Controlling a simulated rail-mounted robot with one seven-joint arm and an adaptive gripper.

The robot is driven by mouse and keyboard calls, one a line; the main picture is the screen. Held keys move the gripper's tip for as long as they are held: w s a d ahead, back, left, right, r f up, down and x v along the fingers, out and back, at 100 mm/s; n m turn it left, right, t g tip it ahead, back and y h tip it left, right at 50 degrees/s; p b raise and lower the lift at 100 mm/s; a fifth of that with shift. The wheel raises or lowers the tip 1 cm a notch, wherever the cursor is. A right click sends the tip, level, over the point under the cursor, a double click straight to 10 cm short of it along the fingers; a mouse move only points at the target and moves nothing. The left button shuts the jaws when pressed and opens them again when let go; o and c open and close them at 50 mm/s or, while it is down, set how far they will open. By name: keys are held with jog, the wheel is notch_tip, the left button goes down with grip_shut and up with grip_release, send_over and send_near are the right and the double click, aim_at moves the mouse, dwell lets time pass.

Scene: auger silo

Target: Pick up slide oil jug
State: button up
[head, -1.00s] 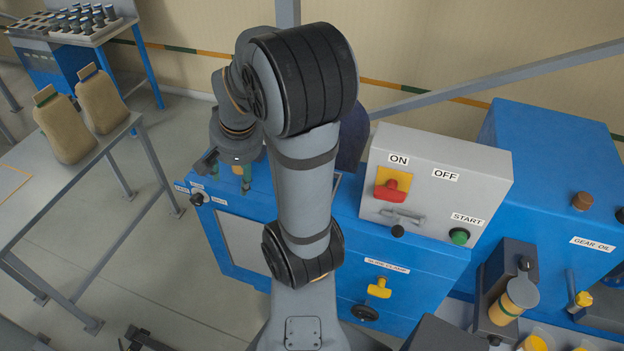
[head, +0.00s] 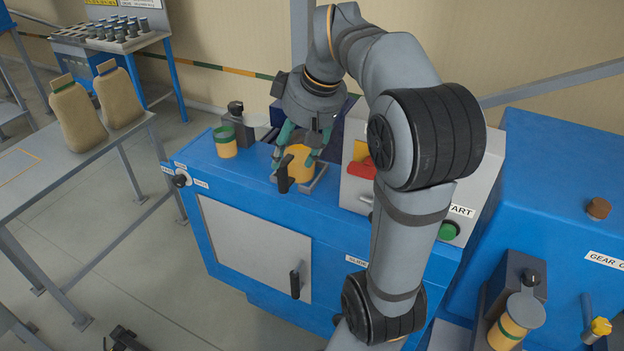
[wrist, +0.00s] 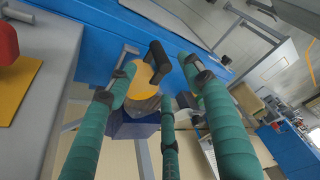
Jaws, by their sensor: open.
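A yellow jug-like container (head: 301,168) stands on top of the blue machine, in a grey frame, with a black upright handle (head: 283,175) at its front. In the wrist view the yellow container (wrist: 143,80) and the black handle (wrist: 157,62) show between my fingers. No label on it can be read. My gripper (head: 296,158) is open, pointing down, with its green fingers spread around the yellow container. I cannot tell whether they touch it. The fingers hide part of its sides.
A yellow cup with a green rim (head: 226,143) stands left on the blue machine (head: 200,165). The grey switch box (head: 466,190) rises close to the right. Another yellow container (head: 507,332) sits lower right. Brown bags (head: 76,118) stand on the left table.

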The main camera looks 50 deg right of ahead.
aim_at(286, 167)
jog(key=x, duration=0.3)
jog(key=shift+w+f, duration=0.15)
jog(key=shift+w, duration=0.15)
jog(key=x, duration=0.3)
jog(key=p+x, duration=0.1)
jog(key=shift+w+d+f, duration=0.1)
jog(key=shift+d+f, duration=0.2)
jog(key=shift+f, duration=0.1)
jog(key=shift+w+f, duration=0.15)
jog(key=shift+f, duration=0.15)
jog(key=shift+a, duration=0.1)
jog(key=shift+c, duration=1.4)
grip_shut()
jog(key=shift+a, duration=0.1)
